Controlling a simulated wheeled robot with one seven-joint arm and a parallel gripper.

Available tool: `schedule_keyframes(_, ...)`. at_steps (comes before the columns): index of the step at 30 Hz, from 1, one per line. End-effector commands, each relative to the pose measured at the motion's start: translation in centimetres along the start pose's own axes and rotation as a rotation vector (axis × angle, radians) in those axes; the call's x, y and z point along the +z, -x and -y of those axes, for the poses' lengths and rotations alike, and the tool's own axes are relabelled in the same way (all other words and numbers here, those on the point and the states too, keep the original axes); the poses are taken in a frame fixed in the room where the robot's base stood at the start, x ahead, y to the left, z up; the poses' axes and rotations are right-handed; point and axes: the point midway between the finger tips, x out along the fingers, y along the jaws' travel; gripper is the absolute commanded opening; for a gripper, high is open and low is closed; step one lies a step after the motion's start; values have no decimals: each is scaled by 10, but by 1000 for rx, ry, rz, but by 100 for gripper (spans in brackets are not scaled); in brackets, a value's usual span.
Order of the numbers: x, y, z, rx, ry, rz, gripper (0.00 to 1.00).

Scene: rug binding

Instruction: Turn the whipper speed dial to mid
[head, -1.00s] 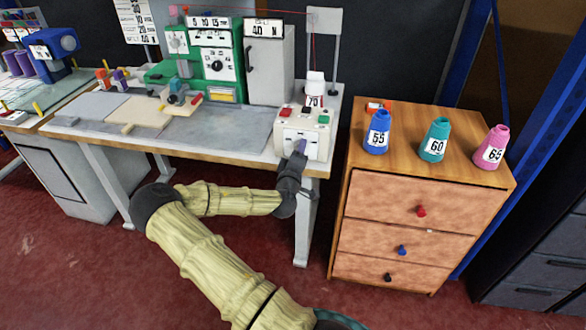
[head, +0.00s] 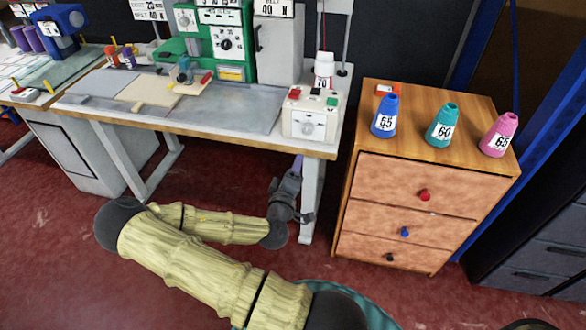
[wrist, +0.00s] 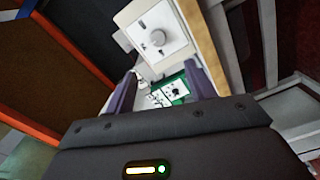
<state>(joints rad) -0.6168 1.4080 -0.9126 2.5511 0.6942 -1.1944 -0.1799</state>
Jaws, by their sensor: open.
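The white box-shaped machine (head: 299,118) at the right end of the worktable carries a round pale dial (head: 311,128) on its front; it looks like the whipper. The dial also shows in the wrist view (wrist: 157,38), beyond the fingertips; its pointer setting is too small to read. My gripper (head: 298,163) is below the table's front edge, lower than the dial and apart from it. In the wrist view its two purple fingers (wrist: 160,85) stand apart with nothing between them.
A cone marked 70 (head: 323,70) stands on the machine. The worktable (head: 235,110) has a leg (head: 313,195) close beside my gripper. A wooden drawer cabinet (head: 425,185) with blue, teal and pink cones stands to the right. A green machine (head: 228,45) is at the back.

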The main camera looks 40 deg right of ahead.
Motion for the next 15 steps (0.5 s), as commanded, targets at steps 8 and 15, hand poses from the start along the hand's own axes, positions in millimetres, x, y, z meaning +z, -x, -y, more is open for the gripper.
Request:
schedule_keyframes(8, -1, 14, -4, -2, 4, -1, 55)
schedule_keyframes(15, 3, 18, -2, 1, 2, 4, 55)
